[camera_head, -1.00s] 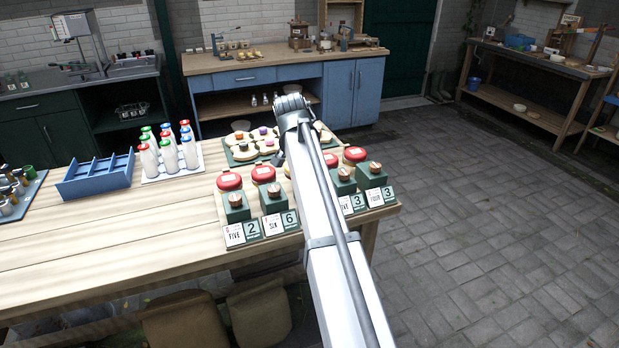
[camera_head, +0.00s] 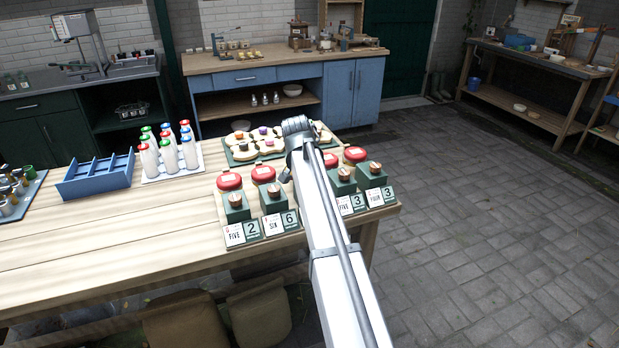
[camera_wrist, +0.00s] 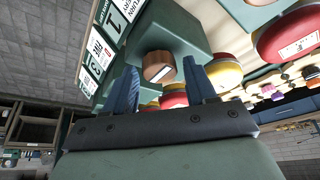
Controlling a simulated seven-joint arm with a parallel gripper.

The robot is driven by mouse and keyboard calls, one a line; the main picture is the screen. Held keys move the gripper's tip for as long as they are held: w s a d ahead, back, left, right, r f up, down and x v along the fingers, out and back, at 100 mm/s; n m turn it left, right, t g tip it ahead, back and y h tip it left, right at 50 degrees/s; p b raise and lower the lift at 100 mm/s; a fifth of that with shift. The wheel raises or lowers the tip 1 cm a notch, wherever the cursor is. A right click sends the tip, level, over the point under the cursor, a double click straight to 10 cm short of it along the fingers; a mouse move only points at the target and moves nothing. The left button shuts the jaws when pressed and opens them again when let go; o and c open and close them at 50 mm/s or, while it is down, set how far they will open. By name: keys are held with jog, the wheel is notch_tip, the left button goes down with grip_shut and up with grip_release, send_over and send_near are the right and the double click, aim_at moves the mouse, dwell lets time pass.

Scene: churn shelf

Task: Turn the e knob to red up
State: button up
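Several green boxes, each with a copper knob on top, stand in a row at the right end of the table. In the head view I see the knob (camera_head: 236,198) of the box marked FIVE, the knob (camera_head: 273,190) of the SIX box and the knob (camera_head: 375,167) of the FOUR box. My arm hides part of the row's middle. In the wrist view my gripper (camera_wrist: 160,68) is open, its two dark blue fingers apart on either side of a copper knob (camera_wrist: 157,66) with a white mark. Contact cannot be told. The letters on the cards are too small to read surely.
Number cards (camera_head: 234,234) stand in front. A tray of bottles (camera_head: 172,170) and a blue divided rack (camera_head: 97,176) are further left. The table's front left is clear.

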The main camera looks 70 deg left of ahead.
jog(key=c, duration=0.9)
jog(key=shift+o, duration=0.2)
jog(key=shift+n, duration=0.4)
jog(key=n+g, duration=0.1)
jog(key=n, duration=0.1)
jog(key=shift+w+d+n+y, duration=0.1)
jog(key=shift+d+n+y, duration=0.05)
jog(key=shift+n+y, duration=0.25)
jog(key=n+g, duration=0.1)
jog(key=n, duration=0.1)
jog(key=n+g, duration=0.1)
jog(key=n, duration=0.2)
jog(key=shift+w+n+y, duration=0.15)
jog(key=shift+n+y, duration=0.15)
jog(key=n+g, duration=0.2)
jog(key=n, duration=0.2)
jog(key=shift+w, duration=0.1)
jog(key=n+g+h, duration=0.1)
jog(key=n, duration=0.3)
jog(key=shift+w, duration=0.1)
jog(key=shift+n+h, duration=0.3)
jog(key=shift+n, duration=0.2)
